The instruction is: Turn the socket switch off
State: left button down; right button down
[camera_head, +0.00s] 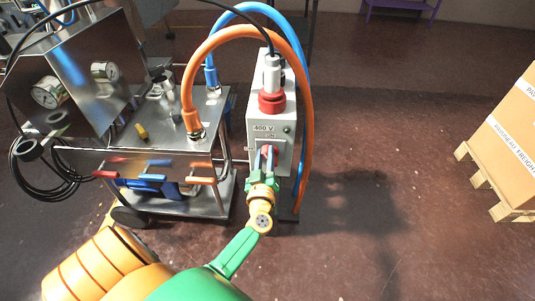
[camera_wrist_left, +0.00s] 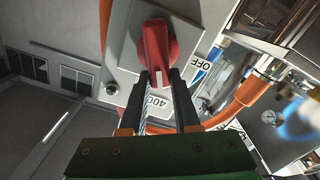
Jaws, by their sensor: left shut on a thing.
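The grey socket box (camera_head: 256,104) stands beside the steel cart, with a 400 V label and an ON label above its red rotary switch (camera_head: 267,151). My left gripper (camera_head: 264,164) is shut on the switch from the front and partly hides it. In the left wrist view, the red switch (camera_wrist_left: 154,42) reaches down between the two dark fingers (camera_wrist_left: 163,85). Its white mark points toward the 400 V label side, away from the OFF label (camera_wrist_left: 202,67) at the right. My right gripper is not in view.
A black cable with a red plug (camera_head: 271,101) enters the box top. An orange hose (camera_head: 303,105) and a blue hose arch around it. The steel cart (camera_head: 199,103) with gauges stands close at left. A carton on a pallet (camera_head: 508,135) stands at far right, with open floor between.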

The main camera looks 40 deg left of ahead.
pick_arm(q)
jog(key=n, duration=0.2)
jog(key=shift+s+a+f+n, duration=0.15)
jog(key=shift+a+f+n, duration=0.15)
jog(key=shift+n, duration=0.1)
jog(key=shift+s+a+f+n+b, duration=0.1)
jog(key=shift+f+n+b, duration=0.35)
jog(key=shift+n, duration=1.15)
jog(key=shift+s+a+f+n+b, duration=0.2)
jog(key=shift+n+b, duration=0.45)
jog(key=shift+n, duration=0.95)
jog(key=shift+w+a+f+n+b, duration=0.1)
jog(key=shift+f+n+b, duration=0.4)
jog(key=shift+n, duration=1.1)
jog(key=shift+r, duration=0.1)
jog(key=shift+d, duration=0.1)
jog(key=c, duration=0.6)
grip_release()
jog(key=shift+c, duration=0.2)
jog(key=shift+s, duration=0.15)
